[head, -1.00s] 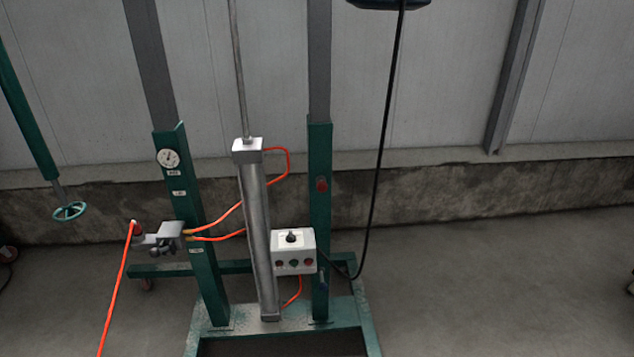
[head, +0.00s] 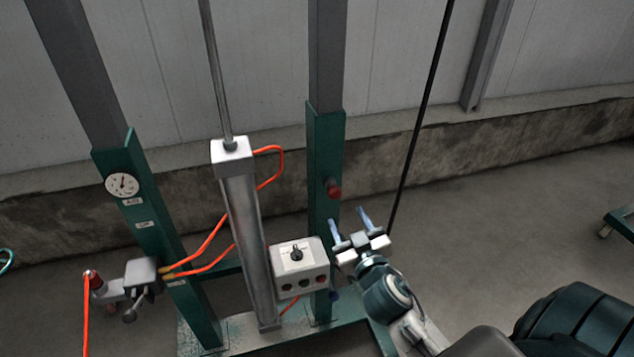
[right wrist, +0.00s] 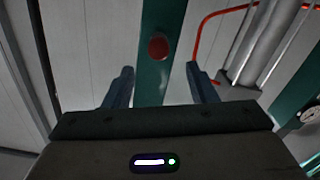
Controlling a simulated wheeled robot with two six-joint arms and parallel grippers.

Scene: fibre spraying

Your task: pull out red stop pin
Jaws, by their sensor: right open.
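The red stop pin (head: 333,188) sits in the right green post (head: 324,150) of the frame, with its knob facing me. My right gripper (head: 349,220) is open and empty, below and a little right of the pin in the head view. In the right wrist view the round red pin head (right wrist: 158,47) shows on the green post, beyond and between the two open fingers (right wrist: 162,82). The fingers are apart from the pin. My left gripper is not in view.
A white control box (head: 299,268) with a knob and buttons is left of my right gripper. A metal cylinder (head: 247,240) with orange hoses stands between the posts. A black cable (head: 420,120) hangs right of the post. A gauge (head: 122,184) is on the left post.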

